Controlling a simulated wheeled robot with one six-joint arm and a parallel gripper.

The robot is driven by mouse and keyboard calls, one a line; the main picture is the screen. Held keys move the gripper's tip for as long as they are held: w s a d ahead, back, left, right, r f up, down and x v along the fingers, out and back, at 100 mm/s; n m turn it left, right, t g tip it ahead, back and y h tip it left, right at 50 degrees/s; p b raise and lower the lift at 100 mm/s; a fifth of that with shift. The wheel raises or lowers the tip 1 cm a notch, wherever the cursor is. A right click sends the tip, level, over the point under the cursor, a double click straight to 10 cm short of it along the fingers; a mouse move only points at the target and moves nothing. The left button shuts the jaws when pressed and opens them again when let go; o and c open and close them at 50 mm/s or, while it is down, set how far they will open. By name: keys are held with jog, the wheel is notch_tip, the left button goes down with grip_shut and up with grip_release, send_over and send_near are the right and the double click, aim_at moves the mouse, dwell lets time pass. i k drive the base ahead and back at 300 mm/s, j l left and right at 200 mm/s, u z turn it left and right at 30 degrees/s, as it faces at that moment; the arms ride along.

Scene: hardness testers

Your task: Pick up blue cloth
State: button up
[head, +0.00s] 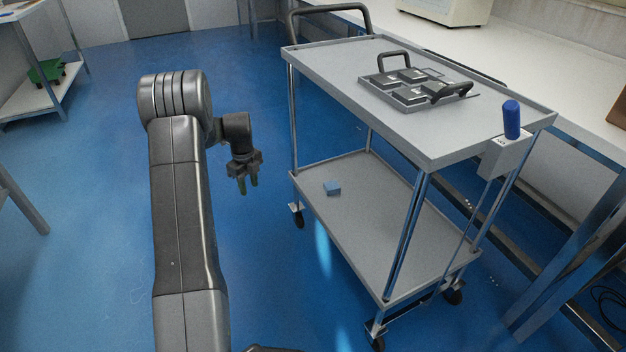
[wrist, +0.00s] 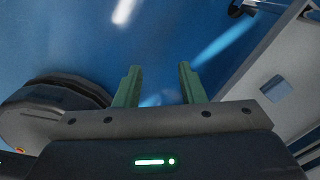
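A small blue cloth (head: 332,188), folded into a block, lies on the lower shelf of the grey cart (head: 390,235), near the shelf's left edge. It also shows at the right of the wrist view (wrist: 275,88). My gripper (head: 249,186) hangs pointing down over the blue floor, to the left of the cart and apart from it. In the wrist view its two green fingers (wrist: 158,88) are spread with nothing between them but floor.
The cart's upper shelf (head: 350,58) carries a tray with black handles (head: 415,88). A blue cylinder (head: 511,119) stands in a holder at the cart's right corner. Cart posts and the upper shelf frame the lower shelf.

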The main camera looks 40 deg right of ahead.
aim_at(331, 188)
jog(key=i+j+z, duration=0.1)
jog(key=i+z, duration=0.15)
jog(key=z, duration=0.15)
jog(key=i+j+z, duration=0.2)
jog(key=z, duration=0.15)
jog(key=i+j+z, duration=0.2)
jog(key=z, duration=0.2)
jog(key=i+z, duration=0.15)
jog(key=i, duration=0.2)
